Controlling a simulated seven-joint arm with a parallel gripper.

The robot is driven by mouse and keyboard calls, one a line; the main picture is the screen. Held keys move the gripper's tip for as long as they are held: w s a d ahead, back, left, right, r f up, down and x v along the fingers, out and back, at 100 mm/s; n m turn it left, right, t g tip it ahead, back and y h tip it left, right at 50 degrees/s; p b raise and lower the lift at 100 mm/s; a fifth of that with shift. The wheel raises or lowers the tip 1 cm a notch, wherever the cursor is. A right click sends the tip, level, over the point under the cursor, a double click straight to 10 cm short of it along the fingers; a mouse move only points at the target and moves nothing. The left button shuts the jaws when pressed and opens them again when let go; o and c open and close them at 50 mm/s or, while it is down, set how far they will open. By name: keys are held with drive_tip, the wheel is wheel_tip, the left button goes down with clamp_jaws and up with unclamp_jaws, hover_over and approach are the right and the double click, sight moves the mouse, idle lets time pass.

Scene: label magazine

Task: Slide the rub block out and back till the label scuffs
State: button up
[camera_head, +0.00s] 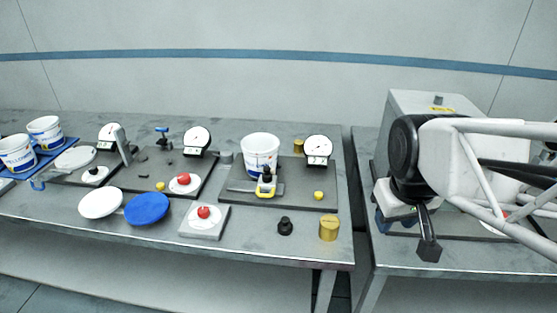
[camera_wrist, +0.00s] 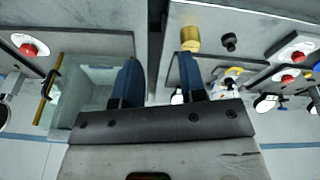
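A white bucket with a blue label (camera_head: 261,156) stands upright on a dark base plate (camera_head: 300,196) in the head view. A small yellow-framed piece with a black knob (camera_head: 266,186), which may be the rub block, sits close in front of the bucket. It seems to show in the wrist view (camera_wrist: 230,78). My gripper (camera_head: 394,218) is right of this table, over the neighbouring table and well apart from the bucket and block. In the wrist view my gripper's blue fingers (camera_wrist: 159,66) are spread with nothing between them. Contact between block and label cannot be told.
A brass cylinder (camera_head: 328,229) and black knob (camera_head: 285,226) stand near the front edge. A red-knobbed plate (camera_head: 204,220), blue disc (camera_head: 147,209) and white disc (camera_head: 100,203) lie left. A dial gauge (camera_head: 318,150) stands behind. A gap separates the tables; a grey cabinet (camera_head: 402,103) stands right.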

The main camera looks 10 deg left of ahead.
drive_tip(key=w+a+f+n, duration=0.3)
drive_tip(key=w+a+n, duration=0.4)
drive_tip(key=w+a, duration=0.55)
drive_tip(key=n, duration=0.8)
approach(263, 196)
drive_tip(key=shift+w+f, duration=0.15)
drive_tip(key=shift+w, duration=0.25)
drive_tip(key=shift+f, duration=0.1)
drive_tip(key=shift+x, duration=3.85)
drive_tip(key=shift+s, duration=0.1)
clamp_jaws()
